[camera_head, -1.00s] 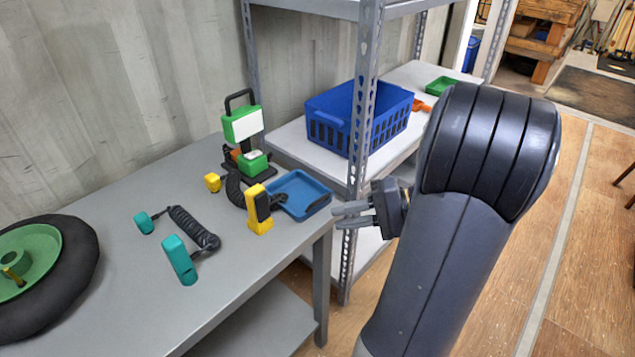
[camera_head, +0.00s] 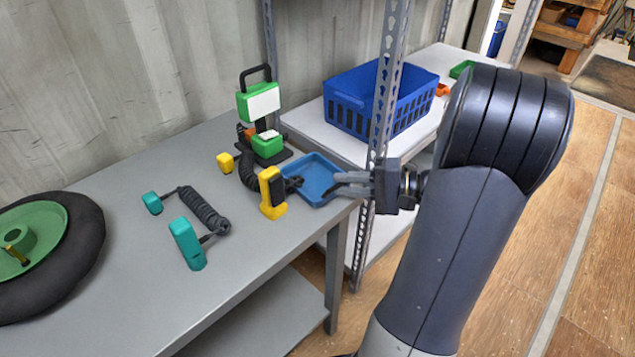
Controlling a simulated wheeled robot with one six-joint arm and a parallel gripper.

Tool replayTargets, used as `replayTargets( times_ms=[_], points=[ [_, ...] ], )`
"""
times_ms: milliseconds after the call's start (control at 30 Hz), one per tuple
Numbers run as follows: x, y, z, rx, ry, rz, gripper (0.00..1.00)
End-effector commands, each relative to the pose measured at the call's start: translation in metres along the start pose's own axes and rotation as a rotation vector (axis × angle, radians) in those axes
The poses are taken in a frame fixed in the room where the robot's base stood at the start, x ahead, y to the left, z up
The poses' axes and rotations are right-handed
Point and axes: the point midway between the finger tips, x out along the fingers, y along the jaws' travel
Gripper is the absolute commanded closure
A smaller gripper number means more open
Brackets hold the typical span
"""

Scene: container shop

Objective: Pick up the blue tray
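The blue tray (camera_head: 312,171) is a shallow, square-cornered tray lying at the right end of the grey table, near its edge. My gripper (camera_head: 334,186) points left, with its two grey fingers at the right side of the tray. The fingers look spread a little apart, with a gap between their tips. They overlap the tray's right rim in this view; I cannot tell whether they touch it or which side of the rim each finger is on.
A yellow-and-black handset (camera_head: 271,193) stands just left of the tray. A teal handset (camera_head: 187,243) and a wheel (camera_head: 45,255) lie further left. A shelf post (camera_head: 388,80) and blue crate (camera_head: 345,104) are behind my gripper.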

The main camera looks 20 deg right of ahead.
Motion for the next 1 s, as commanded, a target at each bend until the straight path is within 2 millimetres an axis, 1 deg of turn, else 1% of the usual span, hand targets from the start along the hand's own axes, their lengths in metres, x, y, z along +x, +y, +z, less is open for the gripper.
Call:
replayTargets(
  times_ms=[33, 133, 400, 667, 1000],
  points=[
    [0.007, 0.000, 0.001, 0.000, -0.004, 0.000, 0.80],
    [0.015, 0.000, 0.001, 0.000, -0.002, 0.000, 0.80],
    [0.018, 0.000, 0.000, 0.000, 0.000, 0.000, 0.80],
    [0.018, 0.000, 0.000, 0.000, 0.000, 0.000, 1.00],
    [0.017, 0.000, 0.000, 0.000, 0.000, 0.000, 1.00]
  ],
)
